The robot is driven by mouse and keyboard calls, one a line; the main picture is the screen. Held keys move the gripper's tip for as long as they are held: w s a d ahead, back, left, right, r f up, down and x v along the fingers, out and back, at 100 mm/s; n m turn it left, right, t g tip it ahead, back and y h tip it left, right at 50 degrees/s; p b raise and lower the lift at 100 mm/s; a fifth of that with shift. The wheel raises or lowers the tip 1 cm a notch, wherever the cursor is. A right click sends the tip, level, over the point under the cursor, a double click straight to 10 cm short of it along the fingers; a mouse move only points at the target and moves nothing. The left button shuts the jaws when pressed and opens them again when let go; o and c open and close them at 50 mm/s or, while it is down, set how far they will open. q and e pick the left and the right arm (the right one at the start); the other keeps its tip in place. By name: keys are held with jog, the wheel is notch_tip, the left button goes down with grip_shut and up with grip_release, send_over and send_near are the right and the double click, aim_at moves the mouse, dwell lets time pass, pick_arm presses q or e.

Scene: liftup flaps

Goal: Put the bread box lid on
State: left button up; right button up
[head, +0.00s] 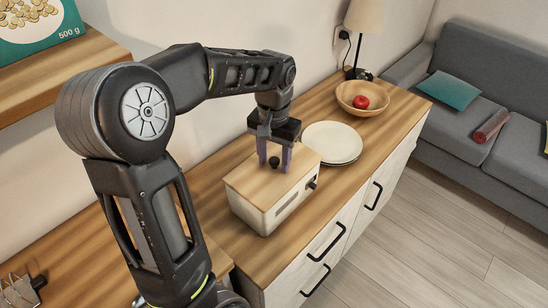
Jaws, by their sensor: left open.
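The bread box (285,206) is a cream box with a dark slot and a dark knob on its front side, standing on the wooden cabinet top. Its wooden lid (250,183) lies flat over the box top, with no clear gap visible between them. A round black knob (274,162) stands on the lid. My left gripper (274,165) points down over the lid, its two purple fingers apart on either side of the black knob. Whether the fingers touch the knob cannot be told. My right gripper is not in view.
White plates (333,142) lie just behind the box to the right. Beyond them are a wooden bowl (350,98) with a red apple (361,102) and a lamp (363,18). A metal rack (20,288) stands at lower left. A shelf (70,72) juts out at upper left.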

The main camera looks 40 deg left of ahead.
aim_at(274, 160)
pick_arm(q)
jog(key=shift+r, duration=0.4)
notch_tip(274, 160, up, 12)
jog(key=p, duration=0.2)
jog(key=shift+f, duration=0.15)
dwell(0.7)
